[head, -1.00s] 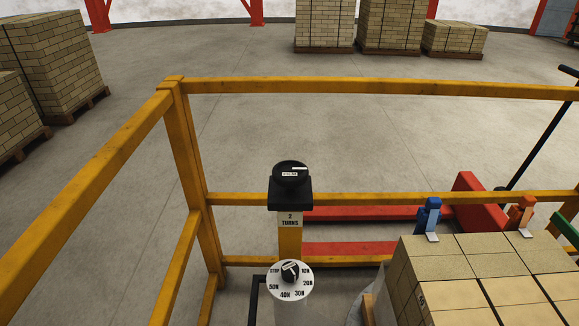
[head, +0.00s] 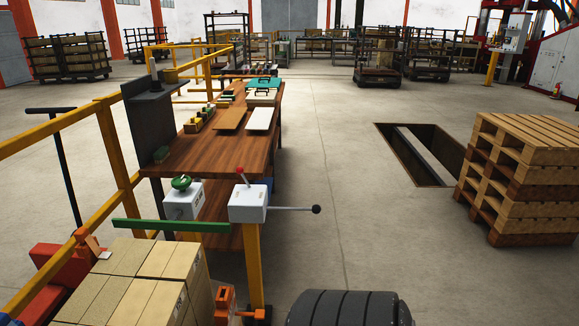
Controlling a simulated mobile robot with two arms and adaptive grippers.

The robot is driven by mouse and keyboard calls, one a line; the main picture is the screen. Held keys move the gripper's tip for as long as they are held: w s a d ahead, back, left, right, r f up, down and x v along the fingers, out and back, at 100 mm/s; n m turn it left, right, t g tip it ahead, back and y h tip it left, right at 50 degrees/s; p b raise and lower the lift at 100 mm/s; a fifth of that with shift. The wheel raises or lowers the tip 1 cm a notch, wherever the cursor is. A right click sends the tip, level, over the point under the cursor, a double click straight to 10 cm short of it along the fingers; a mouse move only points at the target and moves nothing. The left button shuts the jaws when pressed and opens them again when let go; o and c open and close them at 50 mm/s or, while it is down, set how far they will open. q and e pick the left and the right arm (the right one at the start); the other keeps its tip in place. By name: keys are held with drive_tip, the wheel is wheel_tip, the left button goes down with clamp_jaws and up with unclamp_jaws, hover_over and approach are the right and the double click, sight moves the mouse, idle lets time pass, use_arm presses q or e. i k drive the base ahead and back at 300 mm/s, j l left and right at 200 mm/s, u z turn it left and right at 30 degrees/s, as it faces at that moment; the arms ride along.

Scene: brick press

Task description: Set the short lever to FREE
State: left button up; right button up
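A white box (head: 248,203) stands on a yellow post (head: 254,265) at the near corner of the wooden bench. A short lever with a red knob (head: 241,171) rises from its top, tilted a little to the left. A long grey lever with a black ball end (head: 316,209) sticks out level to the right. I cannot read any FREE mark on the box. Neither of my grippers is in view.
A white box with a green knob (head: 181,183) stands left of the lever box. A green bar (head: 170,226) and stacked bricks (head: 135,285) lie front left. Stacked pallets (head: 520,175) and a floor pit (head: 425,155) are right. The middle floor is clear.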

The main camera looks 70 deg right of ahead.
sight(240, 170)
drive_tip(key=z, duration=2.8)
drive_tip(key=i+l+z, duration=0.25)
drive_tip(key=i, duration=0.5)
drive_tip(key=i+z, duration=0.25)
drive_tip(key=i, duration=2.8)
drive_tip(key=i+u, duration=0.1)
drive_tip(key=u, duration=0.7)
drive_tip(key=i+l+u, duration=0.1)
drive_tip(key=u, duration=0.3)
drive_tip(key=i+u, duration=0.1)
drive_tip(key=u, duration=0.3)
drive_tip(key=l+u, duration=0.15)
drive_tip(key=u, duration=2.1)
drive_tip(key=i, duration=0.45)
